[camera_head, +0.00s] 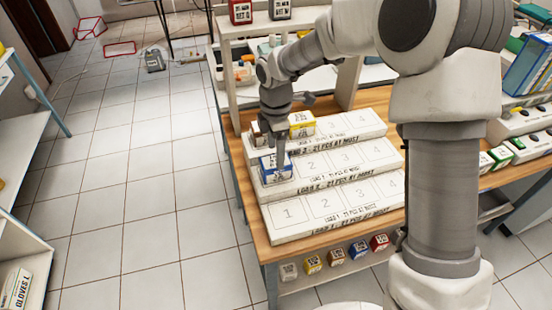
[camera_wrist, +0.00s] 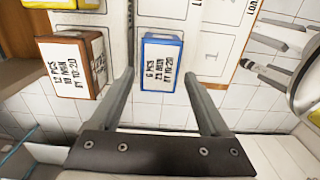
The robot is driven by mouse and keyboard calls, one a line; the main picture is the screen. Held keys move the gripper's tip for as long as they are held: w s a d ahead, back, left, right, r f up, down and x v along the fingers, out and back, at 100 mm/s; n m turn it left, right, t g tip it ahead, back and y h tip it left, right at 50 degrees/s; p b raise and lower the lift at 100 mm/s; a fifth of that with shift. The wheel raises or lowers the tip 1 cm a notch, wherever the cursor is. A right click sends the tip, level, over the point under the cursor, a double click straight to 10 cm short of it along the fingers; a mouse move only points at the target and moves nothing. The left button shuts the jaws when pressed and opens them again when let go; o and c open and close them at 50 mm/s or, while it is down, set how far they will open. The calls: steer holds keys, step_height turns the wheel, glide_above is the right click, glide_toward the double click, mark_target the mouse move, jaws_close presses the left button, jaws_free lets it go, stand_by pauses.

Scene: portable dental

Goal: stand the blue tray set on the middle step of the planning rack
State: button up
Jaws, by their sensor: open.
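The planning rack is a white three-step block (camera_head: 325,214) with numbered places. The blue tray set (camera_head: 269,172) stands upright on the middle step at its left end, over the first place. It also shows in the wrist view (camera_wrist: 160,62), with its white labelled top facing the camera. My gripper (camera_head: 275,150) is just over it. In the wrist view my gripper (camera_wrist: 159,76) is open, one finger on each side of the blue set, with visible gaps. Whether the fingertips reach below its top is hard to tell.
On the top step stand a brown box (camera_wrist: 68,68) at the left end and a yellow box (camera_head: 302,124) beside it. The other numbered places look bare. Several small coloured boxes (camera_head: 335,257) sit on a shelf under the wooden table (camera_head: 250,200).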

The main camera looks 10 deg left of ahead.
steer(key=s+d+r+m+t, duration=0.25)
steer(key=d+r+m, duration=0.35)
steer(key=r, duration=0.8)
steer(key=s+d+r+m+t, duration=0.1)
steer(key=s+d+r+m, duration=0.2)
steer(key=s+d+m, duration=0.5)
steer(key=s+d+r+m+t, duration=0.2)
steer(key=s+d+r+m, duration=0.1)
steer(key=s+d+m, duration=0.5)
steer(key=s+m, duration=0.1)
steer(key=s, duration=0.2)
steer(key=shift+s+d+r+p, duration=0.15)
steer(key=shift+s+d+p, duration=0.15)
steer(key=shift+s, duration=0.05)
steer(key=shift+d, duration=0.1)
